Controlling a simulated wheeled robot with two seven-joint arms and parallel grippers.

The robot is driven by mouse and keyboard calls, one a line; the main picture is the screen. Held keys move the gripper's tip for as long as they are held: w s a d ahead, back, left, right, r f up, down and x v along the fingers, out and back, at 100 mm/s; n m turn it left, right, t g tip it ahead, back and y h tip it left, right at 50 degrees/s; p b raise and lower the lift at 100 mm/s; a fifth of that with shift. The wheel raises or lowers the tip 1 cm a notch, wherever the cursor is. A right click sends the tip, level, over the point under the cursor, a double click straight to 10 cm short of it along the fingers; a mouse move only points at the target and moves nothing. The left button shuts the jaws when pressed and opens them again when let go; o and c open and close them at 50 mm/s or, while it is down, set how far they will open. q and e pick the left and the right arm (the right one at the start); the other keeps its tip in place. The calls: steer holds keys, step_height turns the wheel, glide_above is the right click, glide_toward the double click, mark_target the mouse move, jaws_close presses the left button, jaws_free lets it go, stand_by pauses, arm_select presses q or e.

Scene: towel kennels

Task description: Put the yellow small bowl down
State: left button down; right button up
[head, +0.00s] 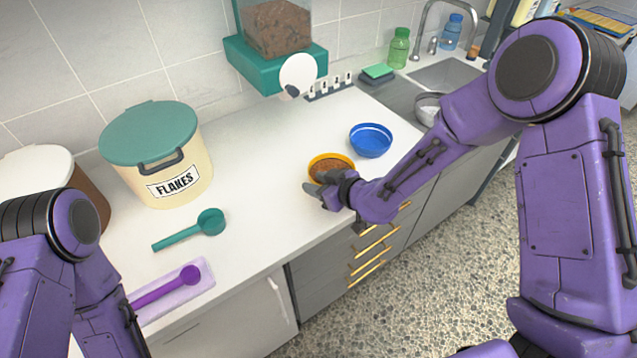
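The yellow small bowl (318,161) stands upright on the white counter near its front edge, with brown food inside. My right gripper (318,186) is at the bowl's near side, its fingers close to the rim. Whether the fingers touch or pinch the rim, and whether the bowl rests fully on the counter, I cannot tell. My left arm comes in at the lower left; its gripper is out of the picture.
A blue bowl (370,141) stands behind and right of the yellow one. A teal scoop (190,231), a purple scoop (168,287) on a tray, and a FLAKES bin (160,165) are to the left. A teal dispenser (270,68) stands behind. The counter (265,190) left of the bowl is clear.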

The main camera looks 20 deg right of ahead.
steer(key=v, duration=1.2)
steer(key=s+d+f+m+g+h, duration=0.2)
steer(key=s+d+f+m, duration=0.15)
steer(key=f, duration=0.55)
steer(key=s+d+f+m+g+h, duration=0.25)
steer(key=s+f+m, duration=0.25)
steer(key=f, duration=0.3)
steer(key=s+d+f+m+g+h, duration=0.1)
steer(key=s+d+f+m+h, duration=0.1)
steer(key=s+f, duration=0.3)
steer(key=s+d+f+m+g+h, duration=0.2)
steer(key=s+d+f+m+h, duration=0.1)
steer(key=s, duration=0.7)
steer(key=shift+d+f, duration=0.55)
steer(key=shift+f, duration=0.35)
